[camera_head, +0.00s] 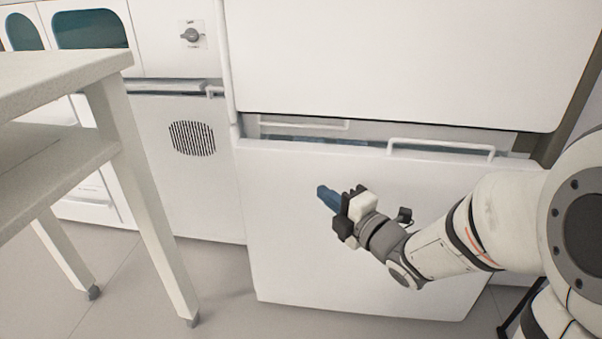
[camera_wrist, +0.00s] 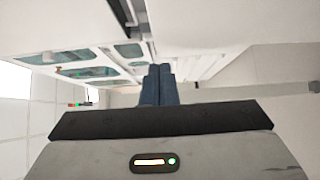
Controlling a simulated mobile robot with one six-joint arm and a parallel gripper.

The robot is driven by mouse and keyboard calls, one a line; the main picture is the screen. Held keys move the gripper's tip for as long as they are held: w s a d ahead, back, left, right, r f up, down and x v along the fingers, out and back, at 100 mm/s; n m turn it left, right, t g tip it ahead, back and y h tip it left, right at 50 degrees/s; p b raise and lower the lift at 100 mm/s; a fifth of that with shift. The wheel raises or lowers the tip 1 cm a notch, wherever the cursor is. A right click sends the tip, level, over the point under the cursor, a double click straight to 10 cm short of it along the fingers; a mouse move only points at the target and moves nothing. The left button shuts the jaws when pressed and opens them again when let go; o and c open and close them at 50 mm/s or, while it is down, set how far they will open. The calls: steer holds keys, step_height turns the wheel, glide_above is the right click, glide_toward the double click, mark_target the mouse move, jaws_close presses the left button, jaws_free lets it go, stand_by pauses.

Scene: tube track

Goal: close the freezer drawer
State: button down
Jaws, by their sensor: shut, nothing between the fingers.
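The freezer drawer (camera_head: 300,230) is the large white lower front of the fridge. It stands slightly pulled out, with a narrow dark gap along its top edge below the upper door. Its white bar handle (camera_head: 441,147) is at the top right of the front. My gripper (camera_head: 325,194) is shut and empty, its blue fingers pointing left in front of the drawer's face, below the handle. I cannot tell whether the fingertips touch the front. In the wrist view the shut fingers (camera_wrist: 159,82) show side by side, with part of the drawer front hidden by the gripper body.
The white upper fridge door (camera_head: 400,60) hangs above the drawer. A white cabinet with a round vent (camera_head: 192,138) and a knob (camera_head: 191,35) stands left. A white table (camera_head: 120,150) is at the near left. Grey floor (camera_head: 235,290) is clear between table and drawer.

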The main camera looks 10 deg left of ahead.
steer(key=p, duration=0.5)
glide_toward(291, 157)
steer(key=x, duration=0.5)
steer(key=shift+s+a, duration=0.2)
steer(key=shift+a, duration=0.05)
steer(key=shift+w, duration=0.45)
